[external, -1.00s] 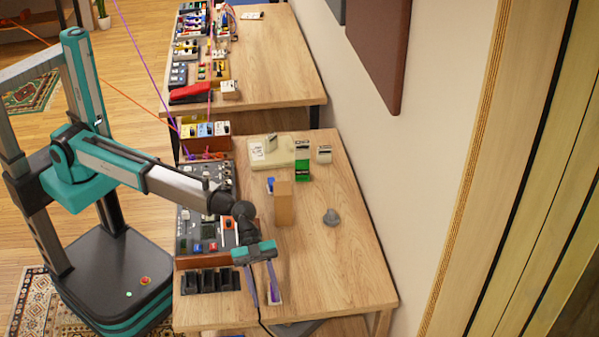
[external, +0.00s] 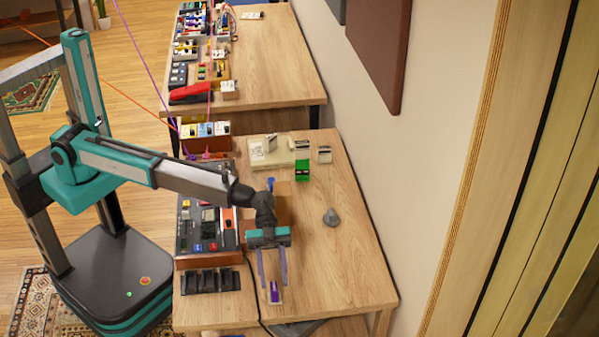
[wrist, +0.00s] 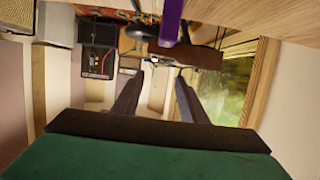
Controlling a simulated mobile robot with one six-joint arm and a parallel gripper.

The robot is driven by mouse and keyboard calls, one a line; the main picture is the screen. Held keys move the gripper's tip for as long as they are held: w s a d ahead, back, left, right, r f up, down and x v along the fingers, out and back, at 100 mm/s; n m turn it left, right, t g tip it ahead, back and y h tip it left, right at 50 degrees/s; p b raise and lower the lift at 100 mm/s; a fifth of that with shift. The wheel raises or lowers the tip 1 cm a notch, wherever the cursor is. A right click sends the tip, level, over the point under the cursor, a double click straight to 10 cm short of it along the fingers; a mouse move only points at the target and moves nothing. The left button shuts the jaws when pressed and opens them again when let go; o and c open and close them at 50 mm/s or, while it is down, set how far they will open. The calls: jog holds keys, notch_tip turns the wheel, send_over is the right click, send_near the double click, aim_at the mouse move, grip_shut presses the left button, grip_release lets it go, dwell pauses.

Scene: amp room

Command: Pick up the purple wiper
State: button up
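The purple wiper (external: 275,292), a small purple and white piece, rests on the near part of the front wooden table (external: 332,262). A purple bar, likely part of it, shows at the top of the wrist view (wrist: 171,20). My gripper (external: 272,284) is open and empty, its two long fingers pointing down. In the external view the wiper shows between and just below the fingertips; I cannot tell how far above it they are. In the wrist view the fingers (wrist: 158,85) are apart, with the purple bar beyond their tips.
A brown box (external: 285,205) stands behind my gripper, partly hidden. A green box (external: 302,170) and a grey knob-like object (external: 331,217) are further back. A black slotted rack (external: 210,281) and a control panel (external: 195,235) are to the left. The table's right side is mostly clear.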

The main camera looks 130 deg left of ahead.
aim_at(275, 294)
jog(key=shift+f, duration=1.35)
jog(key=shift+f, duration=0.1)
jog(key=shift+f+p, duration=0.3)
jog(key=shift+f, duration=1.2)
jog(key=shift+p+x, duration=0.4)
jog(key=shift+x, duration=0.65)
jog(key=shift+w+d+f, duration=0.3)
jog(key=shift+w+d, duration=0.05)
jog(key=shift+c, duration=0.4)
grip_shut()
